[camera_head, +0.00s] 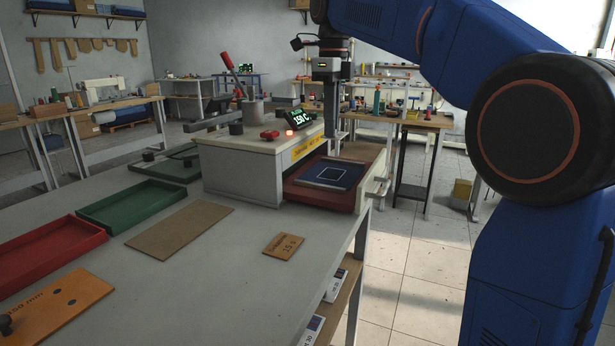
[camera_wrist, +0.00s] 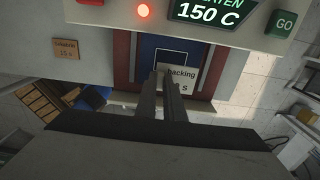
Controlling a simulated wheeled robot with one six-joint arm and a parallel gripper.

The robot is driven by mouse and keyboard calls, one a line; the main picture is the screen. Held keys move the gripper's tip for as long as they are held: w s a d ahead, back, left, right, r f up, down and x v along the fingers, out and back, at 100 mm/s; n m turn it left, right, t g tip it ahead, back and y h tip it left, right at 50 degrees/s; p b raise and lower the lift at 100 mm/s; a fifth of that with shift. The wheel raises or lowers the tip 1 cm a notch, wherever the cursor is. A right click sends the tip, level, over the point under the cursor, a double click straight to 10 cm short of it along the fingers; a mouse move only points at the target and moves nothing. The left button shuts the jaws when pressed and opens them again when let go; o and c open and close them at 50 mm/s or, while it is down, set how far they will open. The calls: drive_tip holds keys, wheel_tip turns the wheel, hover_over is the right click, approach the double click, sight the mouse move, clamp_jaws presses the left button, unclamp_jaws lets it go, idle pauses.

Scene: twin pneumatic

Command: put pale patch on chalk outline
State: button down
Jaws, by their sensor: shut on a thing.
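The pale patch (camera_wrist: 184,80), with dark lettering that reads "backing", is at my fingertips in the wrist view. My gripper (camera_wrist: 164,74) is shut on it and partly covers it. In the head view my gripper (camera_head: 336,155) points down over the dark blue cloth (camera_head: 318,181); I cannot make out the patch there. The chalk outline (camera_head: 332,173) is a white square on the cloth, which lies on a red bed at the front of the press. In the wrist view the outline (camera_wrist: 171,52) shows just beyond my fingertips, partly hidden by the patch and fingers.
The press (camera_head: 240,165) has a display reading 150 C (camera_head: 311,116), a lit red lamp and a red-handled lever. A wooden tag (camera_head: 284,246), brown board (camera_head: 180,229), green tray (camera_head: 131,203) and red tray (camera_head: 50,253) lie on the table. Bare table surrounds the tag.

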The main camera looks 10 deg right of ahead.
drive_tip(key=f, duration=0.5)
drive_tip(key=shift+a, duration=0.25)
drive_tip(key=shift+f, duration=2.45)
drive_tip(key=shift+f, duration=0.15)
drive_tip(key=c, duration=1.9)
unclamp_jaws()
drive_tip(key=shift+o, duration=0.2)
wheel_tip(320, 180, up, 12)
drive_tip(key=shift+r, duration=0.15)
